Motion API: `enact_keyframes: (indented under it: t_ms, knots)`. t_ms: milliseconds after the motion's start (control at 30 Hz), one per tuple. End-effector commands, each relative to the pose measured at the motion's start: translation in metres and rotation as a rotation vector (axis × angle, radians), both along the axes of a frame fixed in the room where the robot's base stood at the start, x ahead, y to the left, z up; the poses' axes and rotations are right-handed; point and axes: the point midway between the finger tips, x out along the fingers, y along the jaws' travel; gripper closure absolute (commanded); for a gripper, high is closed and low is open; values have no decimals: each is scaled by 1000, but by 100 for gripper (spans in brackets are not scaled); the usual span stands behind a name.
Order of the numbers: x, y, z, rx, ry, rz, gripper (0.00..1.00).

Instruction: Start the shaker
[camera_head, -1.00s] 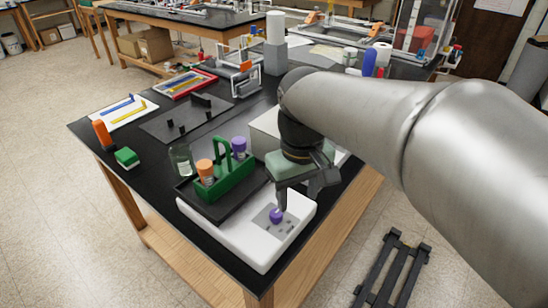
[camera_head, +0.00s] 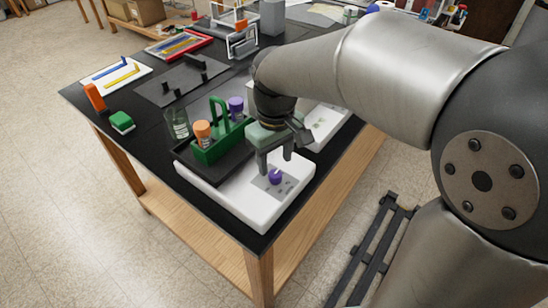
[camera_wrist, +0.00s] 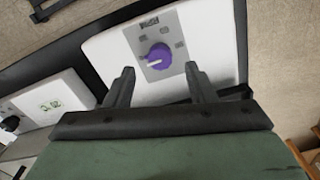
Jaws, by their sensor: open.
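The shaker (camera_head: 248,205) is a white box at the front corner of the black table, with a dark platform (camera_head: 188,158) on top. A purple knob (camera_head: 276,177) sits on its grey control panel. In the wrist view the knob (camera_wrist: 159,57) has a white pointer mark and lies beyond and between the fingertips. My gripper (camera_head: 276,163) is open, with nothing between its fingers, just above and behind the knob. In the wrist view my gripper (camera_wrist: 160,75) shows both fingers apart, with the knob uncovered.
A green rack (camera_head: 222,145) with an orange-capped tube (camera_head: 203,131) and a purple-capped tube (camera_head: 236,106) stands on the platform. A glass bottle (camera_head: 178,124) is beside it. A second white device (camera_head: 325,125) stands behind my gripper. A green block (camera_head: 122,122) lies at the left.

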Motion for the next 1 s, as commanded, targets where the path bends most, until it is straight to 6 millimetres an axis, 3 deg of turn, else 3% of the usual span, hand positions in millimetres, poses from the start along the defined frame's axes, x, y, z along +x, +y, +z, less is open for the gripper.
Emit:
enact_keyframes:
  t_ms: [100,300,667,833,1000]
  knots:
    - [-1,0,-22,-1,4,1,50]
    - [0,0,-43,0,2,1,50]
    - [0,0,-47,1,-1,1,50]
    - [0,0,-47,1,-1,0,95]
    - [0,0,-47,1,-1,-2,95]
